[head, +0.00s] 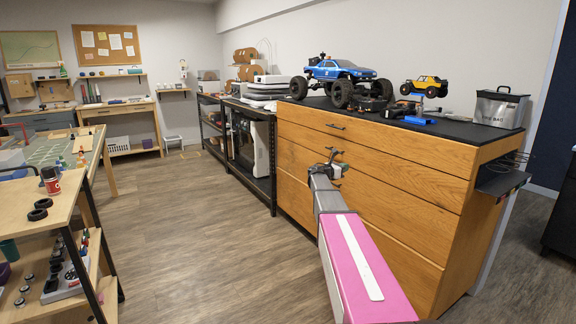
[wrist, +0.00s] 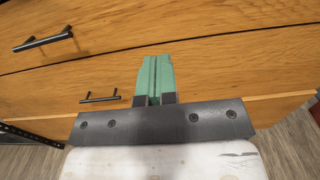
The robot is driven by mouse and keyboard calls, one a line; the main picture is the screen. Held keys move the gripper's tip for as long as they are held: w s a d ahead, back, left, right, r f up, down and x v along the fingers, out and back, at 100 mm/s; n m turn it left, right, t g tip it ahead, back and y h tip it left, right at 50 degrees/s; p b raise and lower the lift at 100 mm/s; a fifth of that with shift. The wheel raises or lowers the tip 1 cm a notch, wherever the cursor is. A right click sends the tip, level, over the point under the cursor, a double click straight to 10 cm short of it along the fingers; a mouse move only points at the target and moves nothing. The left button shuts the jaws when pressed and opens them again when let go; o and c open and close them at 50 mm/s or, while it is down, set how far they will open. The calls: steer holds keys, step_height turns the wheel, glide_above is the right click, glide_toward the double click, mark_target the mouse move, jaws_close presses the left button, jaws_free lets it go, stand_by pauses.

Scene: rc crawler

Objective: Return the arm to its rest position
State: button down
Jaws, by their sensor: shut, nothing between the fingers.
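My gripper (head: 333,158) is at the end of my outstretched arm, in front of the wooden drawer cabinet (head: 370,175). In the wrist view my gripper (wrist: 155,62) shows as two green fingers pressed together with nothing between them. The fingers point toward the cabinet's drawer fronts (wrist: 230,65), which fill most of that view. In the head view the fingertips are near a black drawer handle, and I cannot tell whether they touch the cabinet.
A blue crawler (head: 343,72), a small yellow car (head: 424,86) and a silver bag (head: 497,108) stand on the cabinet top. A black shelf rack (head: 250,150) stands beside it. A workbench (head: 60,200) is at left. The wooden floor (head: 200,240) between is clear.

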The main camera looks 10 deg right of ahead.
steer(key=s+a+f+m+g+y, duration=0.2)
steer(key=s+a+f+m+y, duration=0.3)
steer(key=s+f, duration=0.45)
steer(key=s+a+f+m+g+y, duration=0.1)
steer(key=s+a+f+m+y, duration=0.2)
steer(key=s+a+f+m, duration=0.45)
steer(key=s+a+f+m+g+y, duration=0.1)
steer(key=s+a+f+m+y, duration=0.3)
steer(key=s+a, duration=0.5)
steer(key=s+a+f+m+g+y, duration=0.2)
steer(key=s+a+f+m+y, duration=0.2)
steer(key=s+a, duration=0.5)
steer(key=s+f+m, duration=0.1)
steer(key=s, duration=0.3)
steer(key=shift+s+a+m+y, duration=0.2)
steer(key=shift+s+m+y, duration=0.15)
steer(key=shift+s+y, duration=0.05)
